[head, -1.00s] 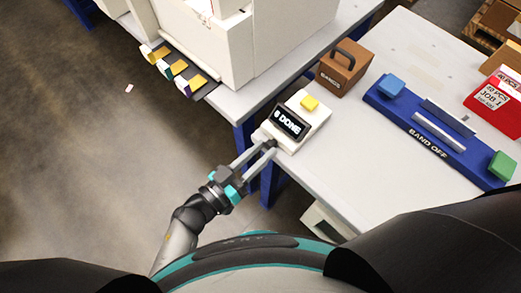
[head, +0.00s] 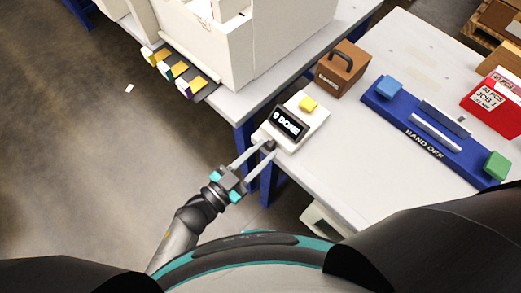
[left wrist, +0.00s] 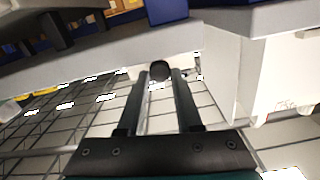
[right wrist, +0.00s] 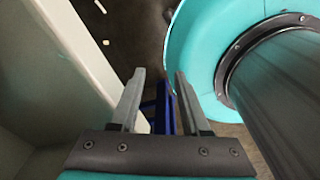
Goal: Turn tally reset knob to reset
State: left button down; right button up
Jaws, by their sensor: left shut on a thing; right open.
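The tally counter (head: 305,118) is a white box at the table's left corner, with a yellow button (head: 308,104) and a dark display reading "DONE" after a symbol. A small dark knob (head: 268,145) sits on its near side; it also shows as a round black knob in the left wrist view (left wrist: 159,71). My left gripper (head: 262,150) is at that side, its fingers on either side of the knob and shut on it. My right gripper (right wrist: 160,78) is open and empty in the right wrist view, away from the counter.
A brown "BANDS" box (head: 342,70) stands behind the counter. A blue "BAND OFF" fixture (head: 405,118) with blue and green blocks lies to the right, near a red job box (head: 495,98). A white machine (head: 235,45) stands on the left table.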

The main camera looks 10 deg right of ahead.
pick_arm(q)
jog(key=shift+m, duration=0.7)
jog(key=c, duration=0.9)
grip_release()
jog(key=shift+o, duration=0.2)
jog(key=p+v, duration=0.1)
jog(key=v, duration=1.4)
jog(key=shift+s, duration=0.15)
jog(key=shift+a, duration=0.1)
